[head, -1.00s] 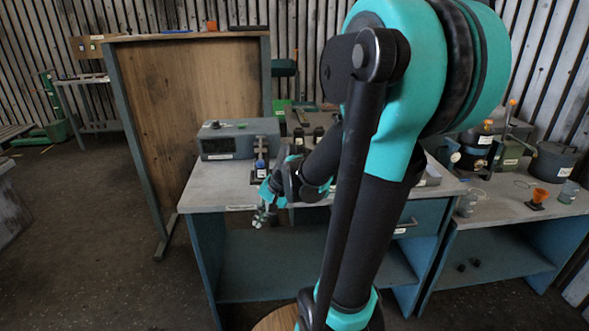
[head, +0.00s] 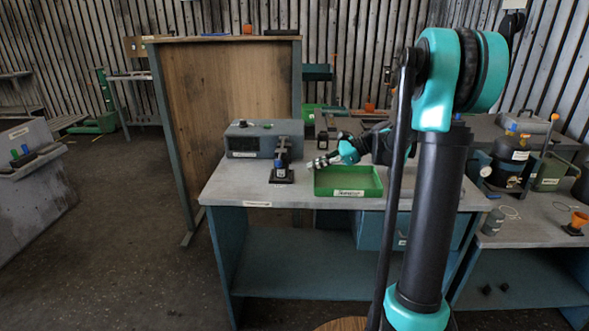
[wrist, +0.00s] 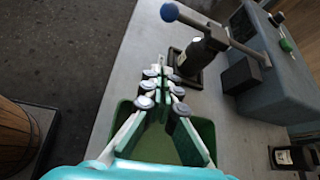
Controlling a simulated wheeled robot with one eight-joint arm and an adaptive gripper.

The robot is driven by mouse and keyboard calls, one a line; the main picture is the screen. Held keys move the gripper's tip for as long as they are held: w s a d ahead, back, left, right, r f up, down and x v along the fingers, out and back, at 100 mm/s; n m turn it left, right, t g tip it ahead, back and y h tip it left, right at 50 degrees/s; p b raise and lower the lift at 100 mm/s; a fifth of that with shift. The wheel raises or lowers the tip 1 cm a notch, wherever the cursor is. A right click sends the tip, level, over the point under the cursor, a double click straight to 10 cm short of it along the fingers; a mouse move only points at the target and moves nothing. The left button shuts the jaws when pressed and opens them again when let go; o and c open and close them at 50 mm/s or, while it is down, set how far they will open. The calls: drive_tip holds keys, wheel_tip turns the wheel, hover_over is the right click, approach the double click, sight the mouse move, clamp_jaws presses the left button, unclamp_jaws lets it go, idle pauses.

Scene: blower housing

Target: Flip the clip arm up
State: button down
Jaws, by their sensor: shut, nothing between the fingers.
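The clip fixture (head: 282,168) is a dark upright post on a black base with a blue-and-white label, standing on the workbench. In the wrist view, its grey clip arm (wrist: 218,34) crosses the top of the post (wrist: 196,60) and carries a blue ball at one end. I cannot tell its exact tilt. My gripper (head: 312,163) is just right of the fixture, over the green tray (head: 350,192). In the wrist view, the gripper (wrist: 160,72) has its fingertips together and empty, pointing towards the fixture base and apart from the clip arm.
A grey box with a dark knob (head: 264,138) stands behind the fixture. Another dark labelled piece (wrist: 292,158) lies at the right in the wrist view. The workbench's left front corner (head: 225,190) is bare. A brown barrel (wrist: 15,135) is on the wrist view's left.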

drive_tip(key=x, duration=1)
drive_tip(key=shift+a+r, duration=0.15)
drive_tip(key=shift+r, duration=0.2)
drive_tip(key=shift+s+r, duration=0.25)
drive_tip(key=shift+r, duration=0.45)
drive_tip(key=shift+s+a+r, duration=0.1)
drive_tip(key=shift+a+r, duration=0.15)
drive_tip(key=shift+r, duration=0.55)
